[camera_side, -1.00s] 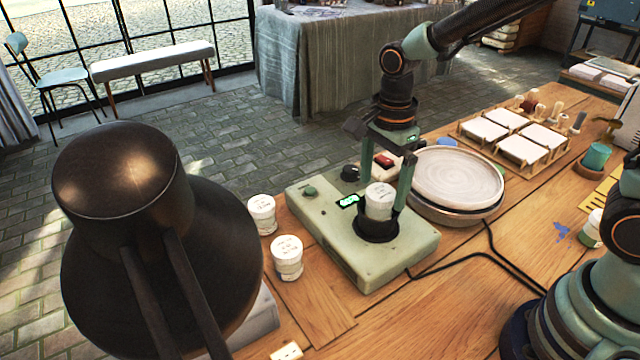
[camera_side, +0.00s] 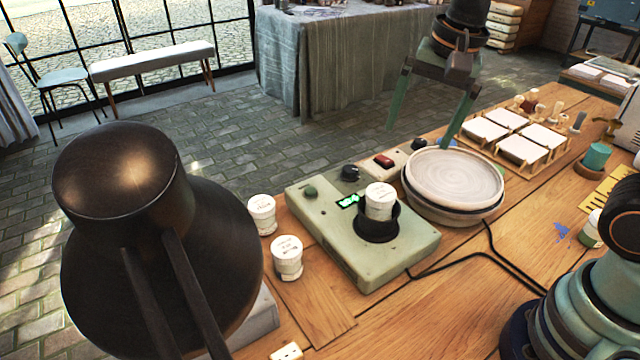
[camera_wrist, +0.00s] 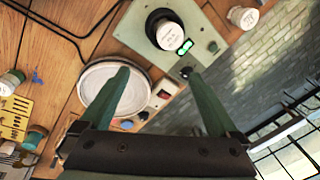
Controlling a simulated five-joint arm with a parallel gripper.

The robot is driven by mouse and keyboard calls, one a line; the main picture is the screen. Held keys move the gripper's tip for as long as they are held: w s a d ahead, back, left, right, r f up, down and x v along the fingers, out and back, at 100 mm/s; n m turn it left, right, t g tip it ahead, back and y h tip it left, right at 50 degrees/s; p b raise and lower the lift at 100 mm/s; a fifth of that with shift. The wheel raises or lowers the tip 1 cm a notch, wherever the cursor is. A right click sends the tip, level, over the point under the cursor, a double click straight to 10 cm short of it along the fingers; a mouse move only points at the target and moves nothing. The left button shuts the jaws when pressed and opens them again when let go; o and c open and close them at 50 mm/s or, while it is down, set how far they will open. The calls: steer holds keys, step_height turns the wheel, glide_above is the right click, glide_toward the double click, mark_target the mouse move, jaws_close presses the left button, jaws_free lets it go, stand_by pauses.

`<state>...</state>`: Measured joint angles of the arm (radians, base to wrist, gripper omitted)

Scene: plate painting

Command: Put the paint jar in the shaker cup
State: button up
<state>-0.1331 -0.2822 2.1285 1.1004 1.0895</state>
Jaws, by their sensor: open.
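A white paint jar (camera_side: 380,201) stands upright in the black shaker cup (camera_side: 377,229) on the pale green shaker box (camera_side: 330,232). Its upper part shows above the cup's rim. In the wrist view the jar (camera_wrist: 169,34) is seen from above inside the dark cup. My gripper (camera_side: 417,137) is open and empty, raised above and to the right of the cup, behind the round plate turntable. In the wrist view its two green fingers (camera_wrist: 160,80) are spread apart with nothing between them.
Two more white jars (camera_side: 262,214) (camera_side: 287,257) stand left of the box. A round plate (camera_side: 456,177) sits right of it, with a rack of white tiles (camera_side: 520,140) beyond. A dark lamp shade (camera_side: 150,240) fills the left foreground. A black cable (camera_side: 490,255) crosses the table.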

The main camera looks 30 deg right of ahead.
steer(key=s+d+n+t, duration=0.3)
steer(key=s+d+n, duration=0.1)
steer(key=n, duration=0.7)
steer(key=shift+d, duration=0.2)
steer(key=shift+s, duration=0.1)
steer(key=shift+c, duration=0.3)
